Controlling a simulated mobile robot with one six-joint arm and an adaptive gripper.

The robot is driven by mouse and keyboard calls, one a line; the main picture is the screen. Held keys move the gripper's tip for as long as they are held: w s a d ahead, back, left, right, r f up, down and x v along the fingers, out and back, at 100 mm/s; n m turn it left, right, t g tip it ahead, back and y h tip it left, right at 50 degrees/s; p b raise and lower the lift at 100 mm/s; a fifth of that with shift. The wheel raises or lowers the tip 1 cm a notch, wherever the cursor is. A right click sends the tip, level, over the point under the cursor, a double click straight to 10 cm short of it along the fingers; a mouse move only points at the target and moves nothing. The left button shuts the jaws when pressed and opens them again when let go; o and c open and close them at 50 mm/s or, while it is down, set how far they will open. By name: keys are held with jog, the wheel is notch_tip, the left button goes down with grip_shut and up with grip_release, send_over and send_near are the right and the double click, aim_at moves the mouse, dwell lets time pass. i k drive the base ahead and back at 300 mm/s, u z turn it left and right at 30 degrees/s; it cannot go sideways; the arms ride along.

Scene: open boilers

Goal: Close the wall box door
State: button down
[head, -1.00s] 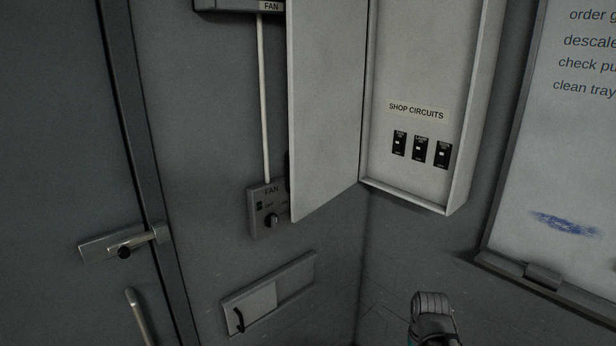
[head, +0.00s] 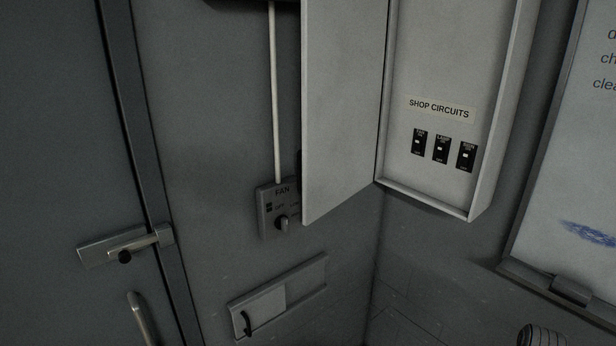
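The wall box (head: 490,195) is a shallow pale metal box in the upper middle, on the wall right of the corner. Its door (head: 342,110) is hinged at the box's left side and stands open, swung out to the left. Inside, a label (head: 440,109) reads SHOP CIRCUITS above three black switches (head: 441,150).
A FAN control box (head: 279,208) with a knob sits partly behind the door's lower left edge. A small hatch (head: 305,282) with a black handle is below. A latched grey door (head: 55,150) stands left. A whiteboard (head: 570,200) with an eraser on its ledge hangs right.

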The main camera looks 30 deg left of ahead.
aim_at(344, 44)
jog(key=u, duration=0.05)
jog(key=k, duration=0.85)
jog(key=u, duration=1.1)
jog(key=i, duration=1)
